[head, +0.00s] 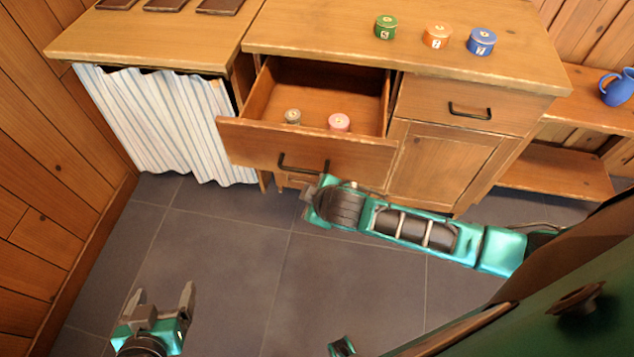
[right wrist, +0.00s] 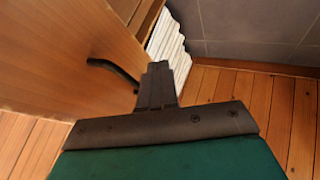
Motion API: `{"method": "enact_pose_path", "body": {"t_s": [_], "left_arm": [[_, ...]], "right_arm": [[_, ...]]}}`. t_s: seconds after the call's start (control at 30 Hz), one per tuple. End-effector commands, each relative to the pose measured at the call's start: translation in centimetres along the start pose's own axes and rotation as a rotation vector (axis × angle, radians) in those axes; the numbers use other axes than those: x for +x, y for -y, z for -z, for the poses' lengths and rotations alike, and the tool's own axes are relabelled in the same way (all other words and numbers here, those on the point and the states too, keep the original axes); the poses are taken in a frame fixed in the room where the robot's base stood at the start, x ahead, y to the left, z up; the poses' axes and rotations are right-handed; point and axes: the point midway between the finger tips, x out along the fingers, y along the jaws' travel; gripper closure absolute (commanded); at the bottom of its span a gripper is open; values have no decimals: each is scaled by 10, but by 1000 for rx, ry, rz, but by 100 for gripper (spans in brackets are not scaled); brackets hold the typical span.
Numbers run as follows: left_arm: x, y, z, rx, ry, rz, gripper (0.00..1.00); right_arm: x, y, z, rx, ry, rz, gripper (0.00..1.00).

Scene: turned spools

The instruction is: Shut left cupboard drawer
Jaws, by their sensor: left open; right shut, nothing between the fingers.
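The left cupboard drawer (head: 255,146) stands pulled out in the head view, with its inside in sight. A grey-brown spool (head: 292,116) and a pink spool (head: 339,122) stand in it. Its black bar handle (head: 303,166) is on the front; drawer front (right wrist: 70,50) and handle (right wrist: 115,74) also show in the right wrist view. My right gripper (right wrist: 158,70) is shut and empty, close to the drawer front by the handle; I cannot tell if it touches. My left gripper (head: 161,292) is open and empty over the floor at lower left, away from the drawer.
The cupboard top (head: 330,40) bears green (head: 386,27), orange (head: 437,36) and blue (head: 481,41) spools. The right drawer (head: 460,104) is shut. A striped curtain (head: 155,120) hangs at left. A blue jug (head: 617,88) stands on the right shelf. The tiled floor (head: 240,270) is clear.

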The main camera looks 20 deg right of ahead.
Motion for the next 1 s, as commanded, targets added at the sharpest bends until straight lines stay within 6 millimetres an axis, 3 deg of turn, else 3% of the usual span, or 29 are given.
{"method": "enact_pose_path", "body": {"t_s": [0.03,0.2,0.77,1.0], "left_arm": [[-1,0,1,-1,1,0,15],[-1,0,2,-1,0,0,15],[-1,0,3,-1,-4,1,15],[-1,1,4,-1,-5,2,15]], "right_arm": [[1,-14,2,-2,-2,-9,100],[7,-30,3,-3,-1,-6,100],[10,-37,3,-1,-1,-5,100],[23,-61,4,1,-1,-10,100]]}}
